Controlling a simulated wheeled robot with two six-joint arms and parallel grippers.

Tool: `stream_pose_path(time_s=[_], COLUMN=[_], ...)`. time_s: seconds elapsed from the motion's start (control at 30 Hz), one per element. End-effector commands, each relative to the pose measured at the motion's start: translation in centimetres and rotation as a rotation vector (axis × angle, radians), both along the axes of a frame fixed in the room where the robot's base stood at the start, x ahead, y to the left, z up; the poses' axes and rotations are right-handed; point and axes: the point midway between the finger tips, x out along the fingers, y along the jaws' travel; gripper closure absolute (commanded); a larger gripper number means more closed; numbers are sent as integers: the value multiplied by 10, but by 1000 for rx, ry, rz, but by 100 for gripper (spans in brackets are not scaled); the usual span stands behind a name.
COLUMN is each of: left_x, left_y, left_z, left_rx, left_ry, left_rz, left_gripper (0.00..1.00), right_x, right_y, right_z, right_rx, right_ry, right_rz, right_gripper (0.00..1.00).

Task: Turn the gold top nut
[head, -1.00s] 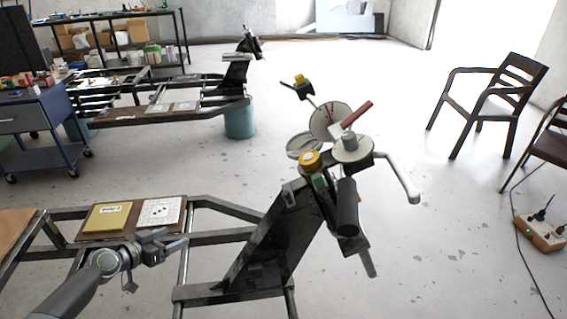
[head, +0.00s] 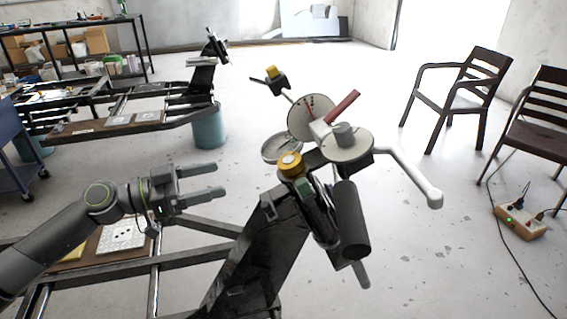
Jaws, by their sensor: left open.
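The gold top nut (head: 291,163) sits on top of the spring suspension assembly in the middle of the head view, above a green part (head: 304,193) and beside a black cylinder (head: 351,220). My left gripper (head: 222,181) is open and empty. It is to the left of the nut, apart from it, with its two fingers pointing right towards it. A second gold-yellow cap (head: 272,72) shows farther back on a black part. My right gripper is not in view.
A slanted black frame plate (head: 262,250) supports the assembly. Round discs with a red handle (head: 342,106) and a white lever (head: 412,180) stand behind and right of the nut. Chairs (head: 462,98) and a power strip (head: 521,222) are at the right. Open floor lies between.

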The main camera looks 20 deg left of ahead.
Motion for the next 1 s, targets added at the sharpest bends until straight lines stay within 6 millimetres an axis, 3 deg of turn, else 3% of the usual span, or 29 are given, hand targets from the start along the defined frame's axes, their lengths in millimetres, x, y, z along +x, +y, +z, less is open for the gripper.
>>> stream_pose_path(time_s=[0.57,1.0], left_x=[34,68], left_y=[-39,-81], left_z=[3,3], left_rx=[-6,-5], left_ry=[1,3], left_rz=[5,4], left_gripper=[28,28], right_x=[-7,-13], right_y=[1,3], right_z=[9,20], right_rx=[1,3], right_ry=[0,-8], right_rz=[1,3], right_gripper=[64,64])
